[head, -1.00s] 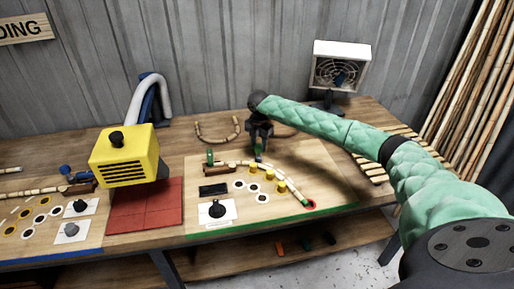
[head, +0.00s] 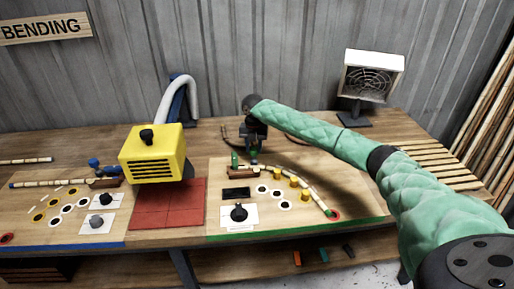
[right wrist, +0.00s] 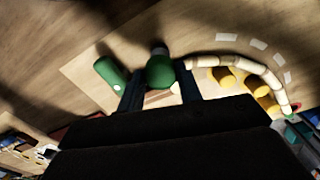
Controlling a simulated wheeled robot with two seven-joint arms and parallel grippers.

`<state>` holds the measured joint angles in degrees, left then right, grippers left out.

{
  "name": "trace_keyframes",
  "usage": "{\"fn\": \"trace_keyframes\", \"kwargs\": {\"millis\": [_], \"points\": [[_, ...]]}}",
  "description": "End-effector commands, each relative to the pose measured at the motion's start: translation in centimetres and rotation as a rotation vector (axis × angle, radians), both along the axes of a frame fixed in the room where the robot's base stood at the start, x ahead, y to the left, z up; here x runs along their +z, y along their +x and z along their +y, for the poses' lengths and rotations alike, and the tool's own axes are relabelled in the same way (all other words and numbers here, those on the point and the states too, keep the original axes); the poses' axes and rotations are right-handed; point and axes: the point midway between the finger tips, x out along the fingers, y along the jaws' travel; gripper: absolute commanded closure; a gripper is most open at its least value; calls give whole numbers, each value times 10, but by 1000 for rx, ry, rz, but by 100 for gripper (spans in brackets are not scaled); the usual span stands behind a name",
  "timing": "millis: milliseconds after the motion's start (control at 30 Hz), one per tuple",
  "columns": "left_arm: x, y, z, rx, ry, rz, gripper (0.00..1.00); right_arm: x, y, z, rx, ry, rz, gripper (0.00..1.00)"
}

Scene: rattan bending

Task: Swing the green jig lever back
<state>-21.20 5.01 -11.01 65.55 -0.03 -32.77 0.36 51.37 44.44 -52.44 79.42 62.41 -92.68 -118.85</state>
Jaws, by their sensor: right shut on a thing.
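The green jig lever's knob (right wrist: 160,72) sits between the two fingers of my right gripper (right wrist: 160,92) in the right wrist view. In the head view this gripper (head: 254,150) is over the back of the right-hand jig board (head: 290,228), and it mostly hides the lever. A separate green cylinder (head: 235,158) stands just left of the gripper; it also shows in the right wrist view (right wrist: 111,73). A jointed, pale rattan strip (head: 318,194) curves past yellow pegs (head: 304,195) towards a red spot at the front right. My left gripper is out of view.
A yellow box-shaped device (head: 152,153) stands over a red mat (head: 168,205) left of the board. A fan-like heater (head: 371,75) stands at the back right. Another jig board with a strip (head: 60,181) is at the left. A wooden slatted rack (head: 440,160) lies right.

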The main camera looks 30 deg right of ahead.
Motion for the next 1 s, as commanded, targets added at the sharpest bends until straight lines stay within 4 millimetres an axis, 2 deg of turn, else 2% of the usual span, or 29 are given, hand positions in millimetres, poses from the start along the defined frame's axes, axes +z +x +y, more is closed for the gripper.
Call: {"fn": "trace_keyframes", "kwargs": {"millis": [367, 400, 500, 867, 933, 1000], "points": [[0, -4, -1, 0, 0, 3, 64, 0, 1, 5, 11, 4, -2, 100], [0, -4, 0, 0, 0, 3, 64, 0, 1, 5, 11, 4, -2, 61], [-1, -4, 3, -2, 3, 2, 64, 0, 1, 5, 10, 3, -1, 43], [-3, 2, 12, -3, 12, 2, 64, 3, 1, 3, 8, 2, -2, 43], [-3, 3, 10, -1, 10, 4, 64, 7, 1, 3, 8, 2, -3, 43], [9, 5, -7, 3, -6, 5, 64, 14, 1, 4, 8, 1, -3, 43]]}}
